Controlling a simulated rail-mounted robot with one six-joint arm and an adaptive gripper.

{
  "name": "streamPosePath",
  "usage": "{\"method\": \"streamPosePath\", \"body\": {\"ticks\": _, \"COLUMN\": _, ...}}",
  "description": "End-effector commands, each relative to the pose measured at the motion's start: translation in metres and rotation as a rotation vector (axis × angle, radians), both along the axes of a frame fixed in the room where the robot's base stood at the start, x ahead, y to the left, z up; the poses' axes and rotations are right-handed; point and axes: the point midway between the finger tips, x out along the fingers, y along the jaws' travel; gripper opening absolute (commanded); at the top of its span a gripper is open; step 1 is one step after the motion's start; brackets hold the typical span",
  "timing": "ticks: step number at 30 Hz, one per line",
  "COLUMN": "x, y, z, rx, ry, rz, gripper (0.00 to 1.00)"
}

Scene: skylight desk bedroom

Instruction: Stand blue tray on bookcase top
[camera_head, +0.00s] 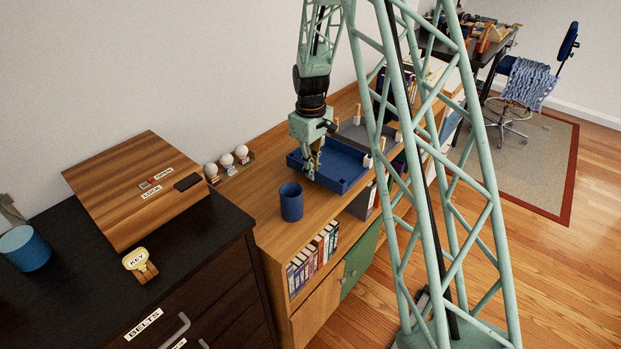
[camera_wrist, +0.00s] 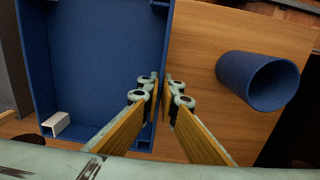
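The blue tray (camera_head: 347,165) lies level at the bookcase top (camera_head: 258,160), open side up; I cannot tell whether it touches the wood. A white piece shows at its front corner. My gripper (camera_head: 312,172) points down at the tray's near-left side. In the wrist view the tray (camera_wrist: 95,50) fills the upper left, and my fingers (camera_wrist: 162,90) straddle its side wall, closed to about the wall's thickness. The wall's part between the fingertips is mostly hidden.
A blue cup (camera_head: 291,203) stands on the bookcase just left of the tray; it also shows in the wrist view (camera_wrist: 245,78). A grey tray (camera_head: 356,131) is behind. Small figures (camera_head: 226,161) stand near the wall. A dark dresser (camera_head: 205,245) adjoins on the left.

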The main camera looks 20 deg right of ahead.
Motion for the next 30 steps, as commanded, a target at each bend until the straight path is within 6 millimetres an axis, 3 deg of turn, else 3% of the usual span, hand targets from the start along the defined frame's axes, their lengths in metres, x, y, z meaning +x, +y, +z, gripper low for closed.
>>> {"method": "streamPosePath", "body": {"ticks": 15, "x": 0.010, "y": 0.000, "z": -0.001, "rx": 0.000, "ry": 0.000, "rz": 0.001, "gripper": 0.00}}
{"method": "streamPosePath", "body": {"ticks": 24, "x": 0.009, "y": 0.000, "z": -0.031, "rx": 0.000, "ry": 0.002, "rz": 0.000, "gripper": 0.00}}
{"method": "streamPosePath", "body": {"ticks": 30, "x": 0.009, "y": 0.000, "z": -0.036, "rx": 0.000, "ry": 0.000, "rz": 0.000, "gripper": 0.00}}
